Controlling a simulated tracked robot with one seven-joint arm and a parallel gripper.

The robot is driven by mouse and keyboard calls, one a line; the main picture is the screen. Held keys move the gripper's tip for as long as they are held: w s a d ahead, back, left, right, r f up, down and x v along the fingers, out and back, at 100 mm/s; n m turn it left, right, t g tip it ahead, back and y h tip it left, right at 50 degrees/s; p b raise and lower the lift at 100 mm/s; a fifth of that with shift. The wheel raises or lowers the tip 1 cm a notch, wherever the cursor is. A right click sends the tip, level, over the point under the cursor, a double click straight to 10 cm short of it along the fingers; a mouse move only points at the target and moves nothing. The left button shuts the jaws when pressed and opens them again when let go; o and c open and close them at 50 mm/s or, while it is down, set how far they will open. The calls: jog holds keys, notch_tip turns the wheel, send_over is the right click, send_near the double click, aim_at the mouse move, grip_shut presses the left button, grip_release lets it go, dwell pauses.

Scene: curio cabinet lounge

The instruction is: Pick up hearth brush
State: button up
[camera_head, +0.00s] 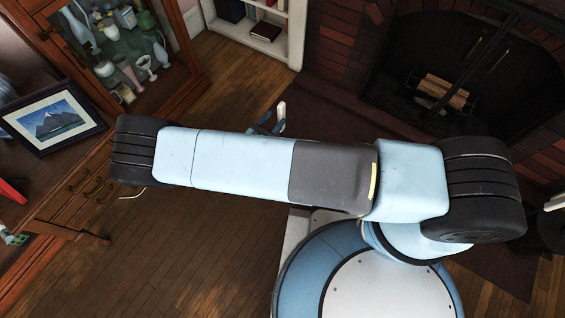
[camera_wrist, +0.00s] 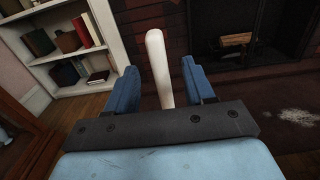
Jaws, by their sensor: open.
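A smooth cream rod with a rounded end stands between my fingers in the wrist view (camera_wrist: 156,62). It looks like the handle of the hearth brush; no bristles show, and its lower part is hidden behind my gripper's dark crossbar. My gripper (camera_wrist: 160,66) is open, with one blue finger on each side of the rod. There are visible gaps on both sides. In the head view, my gripper (camera_head: 269,124) is mostly hidden behind my arm, and a small pale tip (camera_head: 281,109) shows at its fingers.
A brick fireplace with a log basket (camera_head: 443,92) stands at the upper right, with a dark rug (camera_head: 335,115) before it. A white bookshelf (camera_wrist: 65,42) is at the back. A glass cabinet (camera_head: 125,45) and framed picture (camera_head: 53,120) are left. Wood floor (camera_head: 170,240) is open.

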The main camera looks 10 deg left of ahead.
aim_at(284, 107)
jog(key=shift+x, duration=3.85)
jog(key=shift+a+f, duration=0.1)
grip_shut()
